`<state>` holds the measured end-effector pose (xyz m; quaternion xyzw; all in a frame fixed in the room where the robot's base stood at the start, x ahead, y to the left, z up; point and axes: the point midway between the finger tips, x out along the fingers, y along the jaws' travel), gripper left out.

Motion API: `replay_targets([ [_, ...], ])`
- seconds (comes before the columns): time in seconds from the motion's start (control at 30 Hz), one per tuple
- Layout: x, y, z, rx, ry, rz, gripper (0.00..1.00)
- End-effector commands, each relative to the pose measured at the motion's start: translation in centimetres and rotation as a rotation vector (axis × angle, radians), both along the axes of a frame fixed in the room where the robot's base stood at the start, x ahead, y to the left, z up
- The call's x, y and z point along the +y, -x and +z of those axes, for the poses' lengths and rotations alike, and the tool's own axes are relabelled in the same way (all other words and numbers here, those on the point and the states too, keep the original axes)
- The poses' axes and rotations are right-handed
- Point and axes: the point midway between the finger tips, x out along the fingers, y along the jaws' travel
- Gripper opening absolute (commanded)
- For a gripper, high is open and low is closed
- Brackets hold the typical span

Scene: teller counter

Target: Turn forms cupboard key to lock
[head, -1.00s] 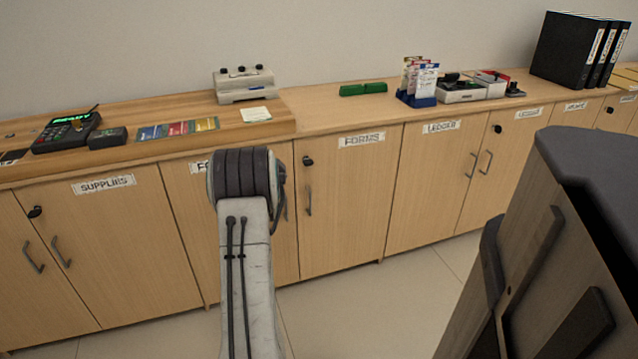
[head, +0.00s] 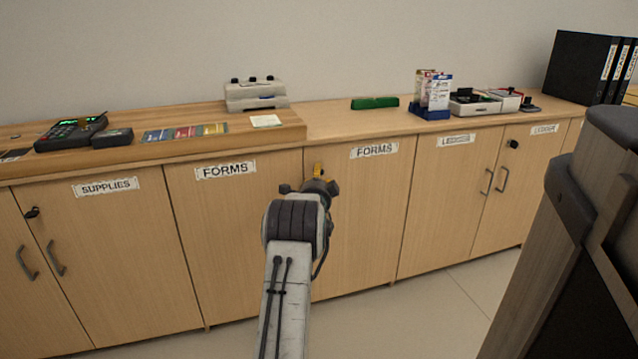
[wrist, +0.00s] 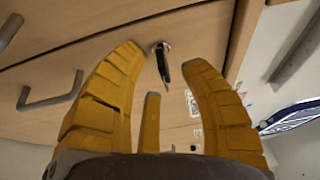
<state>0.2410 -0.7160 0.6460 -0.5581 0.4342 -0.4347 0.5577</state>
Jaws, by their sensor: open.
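The forms cupboard is a light wood pair of doors, each with a FORMS label; its right door (head: 365,215) has my gripper (head: 318,170) in front of its upper left corner. In the wrist view, a dark key (wrist: 163,66) sticks out of a round silver lock (wrist: 160,46). My gripper's yellow fingers (wrist: 163,58) are spread on both sides of the key, with a visible gap to each side. I cannot tell whether any finger touches the door. In the head view my gripper hides the key and lock.
A bar handle (wrist: 50,95) shows at left in the wrist view. The counter (head: 330,122) above holds a green block (head: 375,103), a card holder (head: 432,97) and a card terminal (head: 72,131). A dark-topped wooden piece (head: 590,190) stands at the near right.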

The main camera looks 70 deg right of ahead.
Motion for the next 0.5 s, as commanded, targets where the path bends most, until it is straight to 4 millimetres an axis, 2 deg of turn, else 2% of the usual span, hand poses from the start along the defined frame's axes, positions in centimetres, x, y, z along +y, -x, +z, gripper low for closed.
replay_targets([
  [0.2,-1.5,-0.4,0.0,0.0,0.001,0.0,0.4],
  [0.5,-2.4,-0.6,0.0,0.0,-0.001,0.0,0.4],
])
